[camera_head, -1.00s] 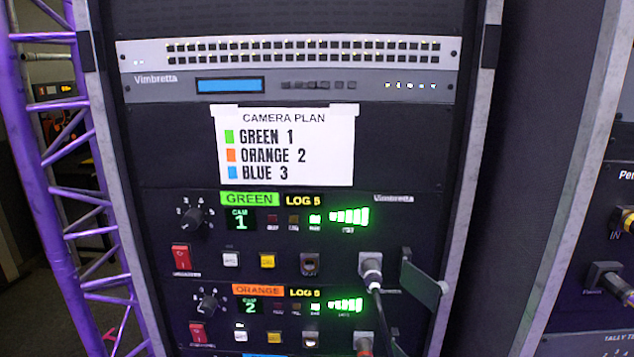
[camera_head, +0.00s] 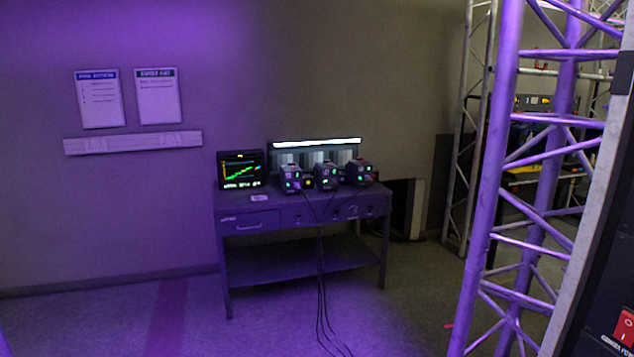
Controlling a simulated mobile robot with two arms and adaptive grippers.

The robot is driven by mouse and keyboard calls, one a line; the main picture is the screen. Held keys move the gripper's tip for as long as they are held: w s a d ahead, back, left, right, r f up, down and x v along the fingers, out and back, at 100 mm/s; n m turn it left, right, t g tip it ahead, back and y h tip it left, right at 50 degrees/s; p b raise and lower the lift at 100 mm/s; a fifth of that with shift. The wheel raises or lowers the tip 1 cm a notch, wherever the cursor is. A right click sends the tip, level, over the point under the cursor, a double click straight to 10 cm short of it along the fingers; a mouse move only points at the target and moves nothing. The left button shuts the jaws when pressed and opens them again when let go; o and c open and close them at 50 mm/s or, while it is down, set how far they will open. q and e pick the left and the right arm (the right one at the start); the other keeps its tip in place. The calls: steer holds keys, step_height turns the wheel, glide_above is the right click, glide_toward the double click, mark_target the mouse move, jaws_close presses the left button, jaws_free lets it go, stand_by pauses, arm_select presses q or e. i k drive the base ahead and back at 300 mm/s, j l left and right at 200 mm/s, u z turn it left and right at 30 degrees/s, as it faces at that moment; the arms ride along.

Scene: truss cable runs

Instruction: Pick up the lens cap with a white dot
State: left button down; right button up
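I cannot make out a lens cap with a white dot in the head view. A dark table (camera_head: 300,203) stands against the far wall, with several small dark devices with green lights on it, one of them a device (camera_head: 327,176) near the middle. A small pale item (camera_head: 259,198) lies near the table's front edge, too small to identify. Neither of my grippers is in view.
A purple truss (camera_head: 491,190) stands close on the right, beside the edge of a rack with a red switch (camera_head: 624,328). Cables (camera_head: 320,270) hang from the table to the floor. A monitor (camera_head: 241,170) stands at the table's left. The floor (camera_head: 185,310) at front left looks clear.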

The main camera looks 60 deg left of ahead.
mark_target(343, 177)
steer(key=u, duration=1.9)
steer(key=i+j+u, duration=0.6)
steer(key=i, duration=0.15)
steer(key=i+j+u, duration=0.15)
steer(key=i+u, duration=0.45)
steer(key=i, duration=0.25)
steer(key=i+j, duration=0.1)
steer(key=i, duration=0.85)
steer(key=i+j, duration=0.1)
steer(key=i, duration=0.9)
steer(key=i+j+z, duration=0.1)
steer(key=i+z, duration=0.4)
steer(key=i+j+z, duration=0.2)
steer(key=z, duration=0.3)
steer(key=i+j+z, duration=0.7)
steer(key=j+z, duration=0.15)
steer(key=i+j+z, duration=0.15)
steer(key=j+z, duration=0.2)
steer(key=j, duration=0.25)
steer(key=i+j+z, duration=0.1)
steer(key=j+z, duration=0.25)
steer(key=j, duration=0.15)
steer(key=j+z, duration=0.35)
steer(key=j, duration=0.2)
steer(key=k+j, duration=0.15)
steer(key=k, duration=0.4)
steer(key=l+u, duration=0.15)
steer(key=u, duration=1.25)
